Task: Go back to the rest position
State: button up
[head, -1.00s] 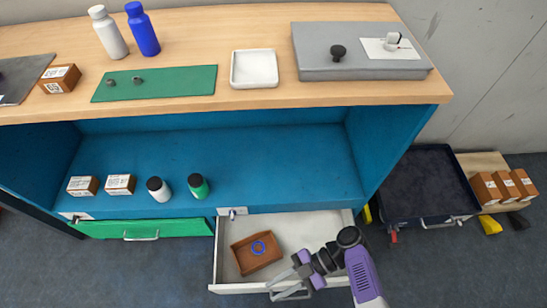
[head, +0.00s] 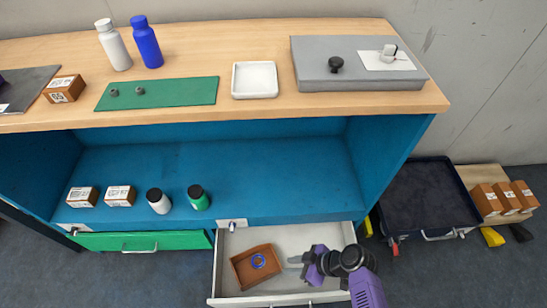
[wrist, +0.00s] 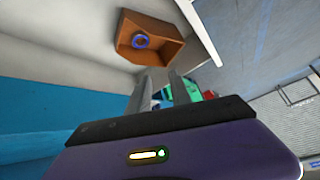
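My gripper (head: 294,262) is in the head view at the open white drawer (head: 222,268), over its right part as seen from above. Its fingers are apart, and nothing shows between them in the wrist view (wrist: 160,80). A brown open box (head: 243,274) lies in the drawer to the left of the fingers, apart from them as far as I can tell. A blue ring (head: 258,261) is inside that box. The box (wrist: 165,48) and the ring (wrist: 140,41) also show in the wrist view, beyond the fingertips.
The blue shelf (head: 270,165) holds two small boxes and two black-capped bottles. The wooden top (head: 255,115) carries two bottles, a green mat (head: 170,94), a white tray (head: 275,93) and a grey case (head: 300,74). A dark cart (head: 425,195) stands to the right.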

jog(key=d+f+m+t+h+b, duration=0.2)
jog(key=d+m+t+h+b, duration=0.1)
jog(key=d+m+t, duration=0.15)
jog(key=s+d+r+m+t+h+b, duration=0.4)
jog(key=d+r+m+t+b, duration=0.15)
jog(key=d+r, duration=0.2)
jog(key=s+d+r+m+t+h+b, duration=0.1)
jog(key=s+d+r+m+t+b, duration=0.2)
jog(key=s+r+b, duration=0.75)
jog(key=s+b, duration=0.2)
jog(key=s, duration=0.6)
notch_tip(320, 180, up, 37)
jog(key=p, duration=3.7)
jog(key=shift+a+n+p, duration=0.3)
jog(key=shift+a+p, duration=0.1)
jog(key=shift+a, duration=0.05)
